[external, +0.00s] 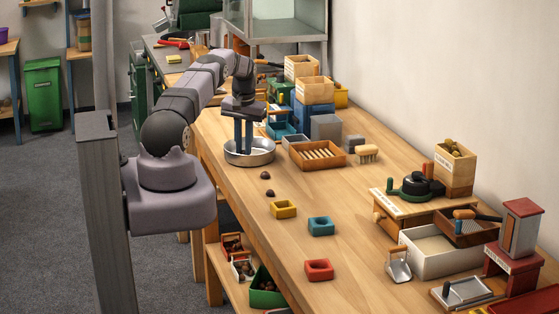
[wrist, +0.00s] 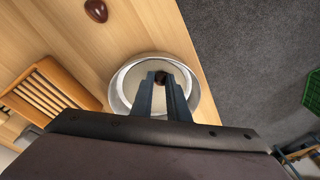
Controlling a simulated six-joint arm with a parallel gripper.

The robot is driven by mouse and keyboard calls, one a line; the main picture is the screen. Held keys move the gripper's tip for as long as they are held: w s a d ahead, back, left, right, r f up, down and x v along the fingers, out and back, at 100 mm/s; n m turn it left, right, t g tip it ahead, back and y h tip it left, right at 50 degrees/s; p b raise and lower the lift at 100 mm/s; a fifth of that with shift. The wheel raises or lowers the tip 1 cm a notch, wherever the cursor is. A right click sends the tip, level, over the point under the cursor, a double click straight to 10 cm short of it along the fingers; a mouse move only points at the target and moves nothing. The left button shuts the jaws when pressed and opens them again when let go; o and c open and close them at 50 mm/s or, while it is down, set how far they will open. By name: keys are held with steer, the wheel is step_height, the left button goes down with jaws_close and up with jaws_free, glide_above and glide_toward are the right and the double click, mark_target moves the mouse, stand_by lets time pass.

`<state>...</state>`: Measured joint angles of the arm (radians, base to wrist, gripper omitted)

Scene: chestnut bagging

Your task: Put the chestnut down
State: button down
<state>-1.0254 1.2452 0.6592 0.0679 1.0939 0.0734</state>
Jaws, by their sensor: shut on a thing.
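My gripper (external: 243,148) points down over a round metal pan (external: 262,158) near the table's left edge. In the wrist view the two dark fingers (wrist: 161,82) reach over the pan (wrist: 122,107) and are shut on a dark brown chestnut (wrist: 160,76). Only part of this chestnut shows between the fingertips; whether it touches the pan's floor I cannot tell. In the external view it is hidden. Two other chestnuts, one nearer the pan (external: 265,175) and one farther from it (external: 270,192), lie on the table. One loose chestnut (wrist: 97,10) shows in the wrist view.
Yellow (external: 284,209), teal (external: 321,226) and red (external: 319,270) blocks sit towards the front. The table drops off just left of the pan.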

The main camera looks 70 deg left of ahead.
steer(key=shift+f, duration=0.15)
steer(key=c, duration=1.7)
jaws_free()
steer(key=r+b, duration=0.1)
steer(key=r, duration=0.3)
steer(key=d+r, duration=0.1)
steer(key=r, duration=0.3)
steer(key=r+b, duration=0.1)
steer(key=r, duration=0.3)
steer(key=shift+s+d+r+b, duration=0.15)
steer(key=shift+d+b, duration=0.2)
steer(key=shift+d, duration=0.05)
